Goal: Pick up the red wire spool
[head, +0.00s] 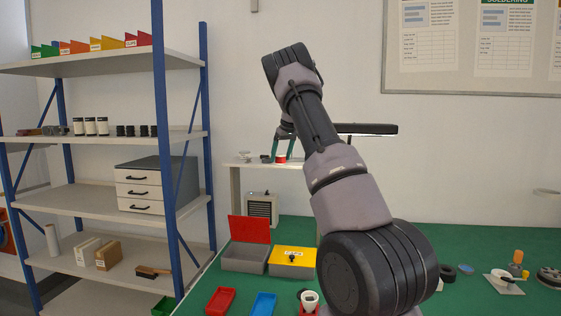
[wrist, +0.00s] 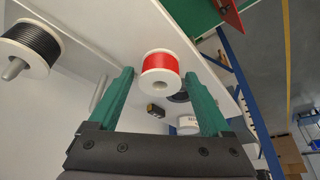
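The red wire spool (wrist: 160,66), with white flanges and a hollow core, shows in the middle of the wrist view. In the head view it is a small red and white thing (head: 281,157) at the raised white shelf (head: 235,165) above the bench. My gripper (wrist: 160,88) has two green fingers spread apart, one to each side of the spool, with visible gaps. The spool lies at about the level of the fingertips; I cannot tell how deep it sits between them. In the head view my gripper (head: 282,146) is at the spool, partly behind my arm.
A black wire spool (wrist: 28,46) is at the left of the wrist view. A small dark block (wrist: 156,110) and a white-flanged roll (wrist: 188,121) are near the fingers. On the green bench (head: 470,240) stand a red-lidded grey bin (head: 245,257) and a yellow-lidded bin (head: 293,262).

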